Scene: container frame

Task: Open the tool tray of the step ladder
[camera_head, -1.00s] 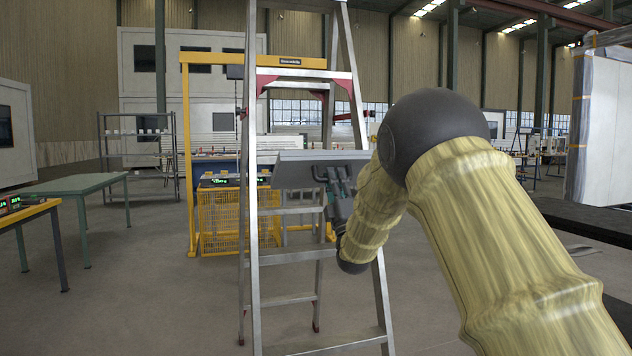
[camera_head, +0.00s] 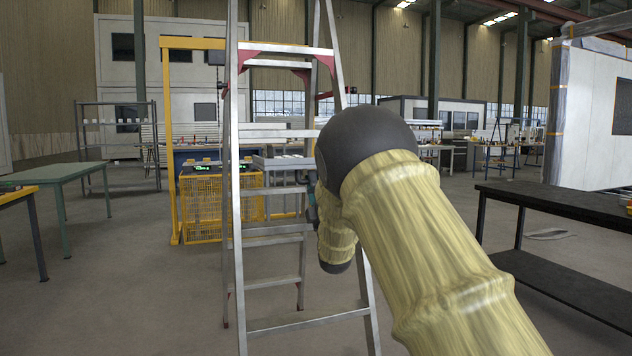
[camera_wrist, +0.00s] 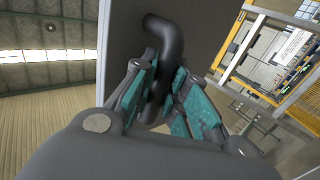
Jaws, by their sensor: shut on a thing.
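The step ladder (camera_head: 232,200) stands upright ahead, with metal rails and red brackets near its top. Its tool tray (camera_head: 283,163) is a grey panel between the rails, seen nearly edge-on and roughly level. My gripper (camera_head: 311,196) is at the tray's right end, mostly hidden behind my arm in the head view. In the wrist view, my gripper (camera_wrist: 163,88) has its teal finger pads closed around a dark curved handle (camera_wrist: 168,35). The handle is fixed to a dark grey panel face, which I take to be the tray.
A black table (camera_head: 560,200) stands at the right. A green table (camera_head: 60,174) is at the left. A yellow frame (camera_head: 172,140) with a mesh cage stands behind the ladder. Open floor (camera_head: 130,300) lies at the front left.

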